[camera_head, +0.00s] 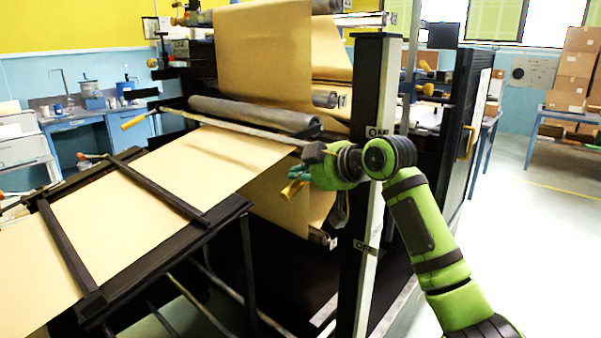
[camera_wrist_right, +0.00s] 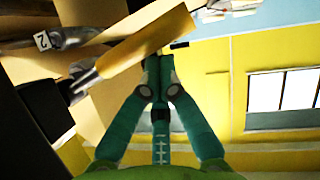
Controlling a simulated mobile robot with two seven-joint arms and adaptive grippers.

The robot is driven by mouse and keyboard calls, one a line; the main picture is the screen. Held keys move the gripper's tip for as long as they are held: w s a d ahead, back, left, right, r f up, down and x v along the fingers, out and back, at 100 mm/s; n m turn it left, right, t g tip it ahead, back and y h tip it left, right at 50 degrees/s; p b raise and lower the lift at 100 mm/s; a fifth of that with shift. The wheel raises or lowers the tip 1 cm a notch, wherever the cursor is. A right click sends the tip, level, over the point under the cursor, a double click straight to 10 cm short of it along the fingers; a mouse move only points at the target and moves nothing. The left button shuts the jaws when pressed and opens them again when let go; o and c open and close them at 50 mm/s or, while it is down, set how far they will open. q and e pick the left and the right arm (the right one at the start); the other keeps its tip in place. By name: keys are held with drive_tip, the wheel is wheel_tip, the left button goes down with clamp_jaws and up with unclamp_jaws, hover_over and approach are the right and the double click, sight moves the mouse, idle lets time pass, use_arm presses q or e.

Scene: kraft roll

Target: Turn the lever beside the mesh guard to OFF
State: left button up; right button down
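The lever's yellow handle (camera_head: 292,190) hangs at the front of the machine, left of the upright post. In the right wrist view the yellow handle (camera_wrist_right: 125,52) slants across my fingertips, its metal shank running left into a dark part. My right gripper (camera_head: 308,172) is right at the handle; in the wrist view its teal fingers (camera_wrist_right: 157,68) come together at the tips, with no handle seen between them. Whether they touch the handle is unclear. An ON label (camera_head: 376,132) is high on the post and an OFF label (camera_head: 365,248) lower. My left gripper is out of view.
Kraft paper (camera_head: 180,175) slopes down to the left over a dark frame. Another yellow handle (camera_head: 133,121) ends a bar at the left. A dark guard panel (camera_head: 470,130) stands behind my right arm. Open floor (camera_head: 545,230) lies to the right.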

drive_tip(key=shift+f, duration=0.45)
drive_tip(key=shift+d+f+n+t+b, duration=0.15)
drive_tip(key=shift+f+n+t+b, duration=0.5)
drive_tip(key=shift+f, duration=0.35)
drive_tip(key=w+d+f+n+t+h+b, duration=0.1)
drive_tip(key=w+d+f+n+t+b, duration=0.1)
drive_tip(key=f+n, duration=0.3)
drive_tip(key=shift+w+d+f+t, duration=0.4)
drive_tip(key=shift+w+f+t, duration=0.25)
drive_tip(key=shift+w+f, duration=0.3)
drive_tip(key=shift+n, duration=0.25)
drive_tip(key=shift+s+r, duration=0.1)
